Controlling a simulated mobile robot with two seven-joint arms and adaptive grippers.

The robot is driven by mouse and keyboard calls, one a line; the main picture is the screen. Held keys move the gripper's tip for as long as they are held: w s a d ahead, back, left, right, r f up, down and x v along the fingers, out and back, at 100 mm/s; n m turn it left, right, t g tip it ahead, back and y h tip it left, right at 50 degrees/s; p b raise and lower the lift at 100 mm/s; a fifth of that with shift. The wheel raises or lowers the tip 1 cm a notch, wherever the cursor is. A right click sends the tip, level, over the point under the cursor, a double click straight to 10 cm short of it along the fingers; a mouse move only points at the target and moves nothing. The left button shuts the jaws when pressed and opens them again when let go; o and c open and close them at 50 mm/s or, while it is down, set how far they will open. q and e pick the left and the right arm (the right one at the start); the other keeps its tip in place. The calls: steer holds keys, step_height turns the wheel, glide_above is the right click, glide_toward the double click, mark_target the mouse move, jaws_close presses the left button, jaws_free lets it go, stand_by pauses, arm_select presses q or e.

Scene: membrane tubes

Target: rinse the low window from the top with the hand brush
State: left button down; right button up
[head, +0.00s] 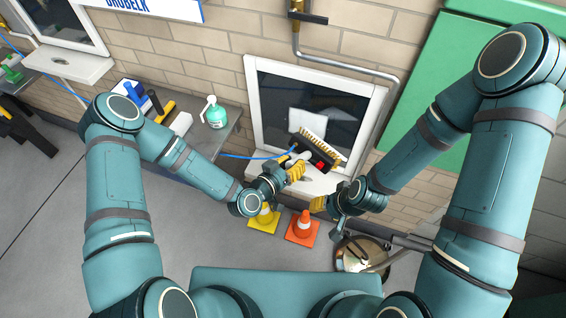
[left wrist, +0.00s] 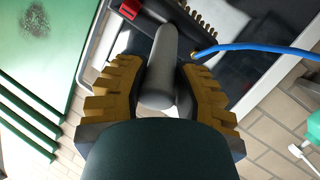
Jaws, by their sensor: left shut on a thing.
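The low window (head: 262,110) has a white frame and dark glass, set in the brick wall at the centre of the head view. The hand brush (head: 318,150) has tan bristles, a dark head and a red part, and it is in front of the lower glass, just above the sill (head: 318,184). Whether the bristles touch the glass I cannot tell. My left gripper (head: 296,171) is shut on the brush's pale grey handle, which shows between its yellow fingers in the left wrist view (left wrist: 160,85). My right gripper (head: 322,203) is below the sill, its fingers partly hidden.
A blue hose (head: 250,156) runs to the brush and shows in the left wrist view (left wrist: 255,49). A side bench (head: 226,130) bears a green spray bottle (head: 214,113). A yellow cone (head: 265,217), an orange cone (head: 303,228) and a metal bucket (head: 350,258) stand below.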

arm_select(q)
steer(key=n+t, duration=0.1)
steer(key=a+r+n+t+y, duration=0.1)
steer(key=shift+s+t+p, duration=0.3)
steer(key=shift+t+p, duration=0.05)
steer(key=shift+t, duration=0.05)
steer(key=shift+w+r+n+t+y, duration=0.1)
steer(key=shift+w+n+t+y, duration=0.5)
steer(key=shift+w, duration=0.5)
steer(key=shift+w+r+n+t+y, duration=0.1)
steer(key=shift+w+n+t+y, duration=0.3)
steer(key=shift+w+t+y, duration=0.45)
arm_select(e)
steer(key=shift+r, duration=0.5)
arm_select(q)
steer(key=shift+w, duration=0.25)
steer(key=shift+f, duration=0.2)
arm_select(e)
steer(key=shift+f, duration=0.2)
